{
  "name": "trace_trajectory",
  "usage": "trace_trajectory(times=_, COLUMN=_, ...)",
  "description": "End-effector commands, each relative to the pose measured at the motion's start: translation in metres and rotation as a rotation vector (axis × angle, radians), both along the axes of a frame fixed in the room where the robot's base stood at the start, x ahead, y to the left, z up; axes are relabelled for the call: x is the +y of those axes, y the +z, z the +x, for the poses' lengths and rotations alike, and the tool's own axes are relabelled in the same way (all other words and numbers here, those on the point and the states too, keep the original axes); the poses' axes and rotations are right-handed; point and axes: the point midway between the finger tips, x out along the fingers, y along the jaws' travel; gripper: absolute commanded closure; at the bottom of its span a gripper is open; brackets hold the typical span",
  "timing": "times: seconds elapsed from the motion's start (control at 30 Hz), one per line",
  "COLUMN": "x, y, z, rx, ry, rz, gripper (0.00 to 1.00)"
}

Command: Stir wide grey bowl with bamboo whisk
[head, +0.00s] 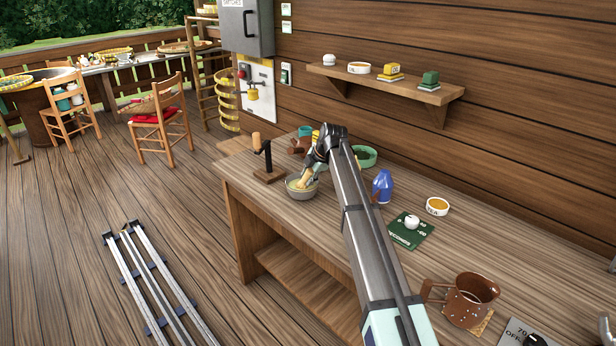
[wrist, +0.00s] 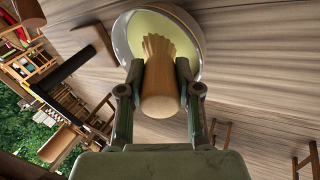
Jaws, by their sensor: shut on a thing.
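The wide grey bowl (head: 301,192) stands near the left end of the wooden counter and holds a pale yellow-green liquid. It also shows in the wrist view (wrist: 198,62). My gripper (head: 312,172) is over the bowl and shut on the bamboo whisk (head: 305,181). In the wrist view my gripper (wrist: 160,92) has its fingers on both sides of the whisk handle (wrist: 162,85). The splayed tines point into the bowl, over or in the liquid; I cannot tell how deep they reach.
A dark stand with a wooden handle (head: 267,160) is left of the bowl. A green bowl (head: 366,157), a teal-topped brown pot (head: 301,143), a blue bottle (head: 382,186), a small orange-filled dish (head: 437,206) and a brown jug (head: 470,298) share the counter. A shelf (head: 390,82) hangs behind.

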Motion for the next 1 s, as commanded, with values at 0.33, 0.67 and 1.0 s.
trace_trajectory(times=0.33, x=0.003, y=0.000, z=0.002, rx=0.000, ry=0.001, rz=0.000, gripper=0.93)
trace_trajectory(times=0.67, x=0.002, y=0.014, z=0.001, rx=-0.001, ry=0.000, rz=0.001, gripper=0.93)
trace_trajectory(times=1.0, x=0.000, y=0.039, z=0.000, rx=0.000, ry=0.001, rz=0.000, gripper=0.93)
